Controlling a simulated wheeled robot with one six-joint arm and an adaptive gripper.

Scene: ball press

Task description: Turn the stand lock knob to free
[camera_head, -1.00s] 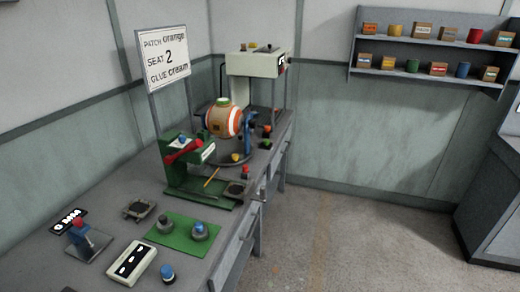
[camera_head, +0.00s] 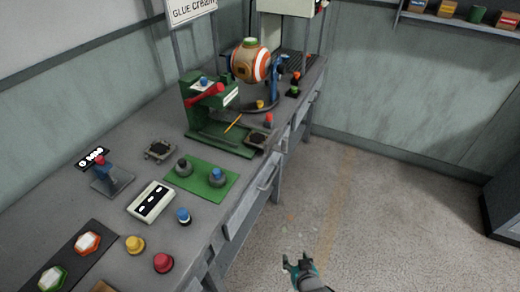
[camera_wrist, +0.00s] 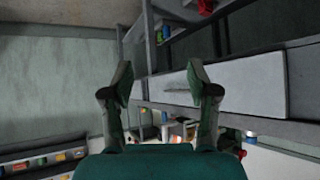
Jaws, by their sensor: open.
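A ball with orange and white stripes (camera_head: 251,62) sits in a stand with a blue upright (camera_head: 279,72) on the bench, towards the back. A small yellow knob (camera_head: 260,104) is low at the front of the stand and a red-topped knob (camera_head: 268,119) is nearer the bench edge. I cannot tell which one is the lock knob or how it is set. My gripper (camera_head: 299,267) is open and empty over the floor, right of the bench and well apart from the stand. In the wrist view its two fingers (camera_wrist: 160,80) are spread with nothing between them.
The bench carries a green press (camera_head: 205,105), a green mat (camera_head: 201,178) with two knobs, a white box (camera_head: 151,201), and blue, yellow and red buttons. Drawers with handles (camera_head: 266,176) line its front. The floor (camera_head: 370,200) right of the bench is clear.

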